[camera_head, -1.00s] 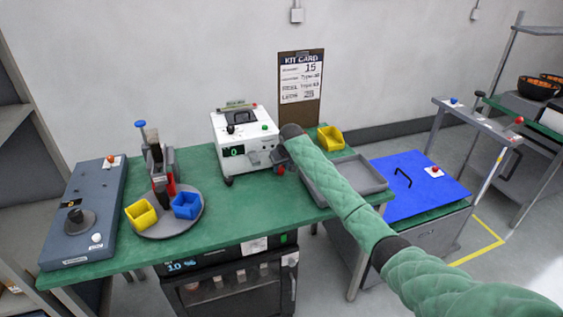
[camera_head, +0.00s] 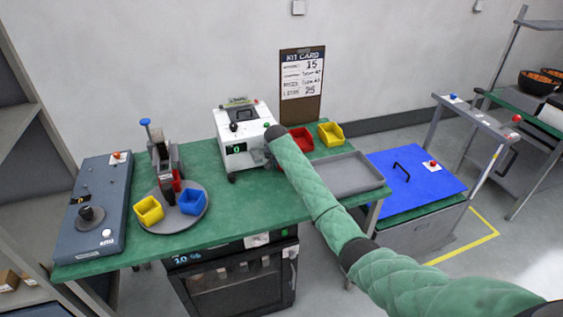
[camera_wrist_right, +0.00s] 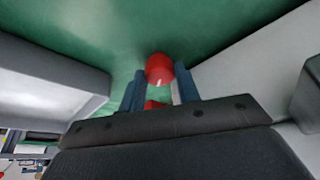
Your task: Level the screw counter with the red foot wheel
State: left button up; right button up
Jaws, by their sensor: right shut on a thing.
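The screw counter (camera_head: 242,139) is a white box with a dark display showing a green digit, a black knob and a green button. It stands on small feet on the green workbench. The red foot wheel (camera_wrist_right: 160,69) shows in the right wrist view between the two blue fingers of my right gripper (camera_wrist_right: 160,90), beside the counter's white side. The gripper is shut on the wheel. In the head view my right arm hides the wheel and most of the gripper. Whether the counter is level cannot be told. My left gripper is out of view.
A grey tray (camera_head: 345,174) lies right of my right arm. A red bin (camera_head: 299,141) and a yellow bin (camera_head: 331,133) stand behind it. A round turntable (camera_head: 172,219) with bins stands left, beside a grey control panel (camera_head: 100,205). The bench front between is clear.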

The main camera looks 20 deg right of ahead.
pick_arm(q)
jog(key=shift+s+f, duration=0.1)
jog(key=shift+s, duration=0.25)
pick_arm(e)
jog(key=shift+w+r+m, duration=0.1)
jog(key=shift+m, duration=0.2)
jog(key=o, duration=0.7)
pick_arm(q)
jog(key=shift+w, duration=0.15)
pick_arm(e)
jog(key=shift+s+a+r, duration=0.15)
jog(key=shift+s+r, duration=0.05)
jog(key=shift+r, duration=0.1)
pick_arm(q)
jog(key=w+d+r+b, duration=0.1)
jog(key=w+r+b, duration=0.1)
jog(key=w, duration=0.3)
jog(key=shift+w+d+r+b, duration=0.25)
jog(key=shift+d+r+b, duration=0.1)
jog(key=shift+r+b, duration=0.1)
pick_arm(e)
jog(key=shift+v, duration=3.45)
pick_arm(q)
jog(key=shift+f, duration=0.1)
pick_arm(e)
jog(key=shift+w+r, duration=0.1)
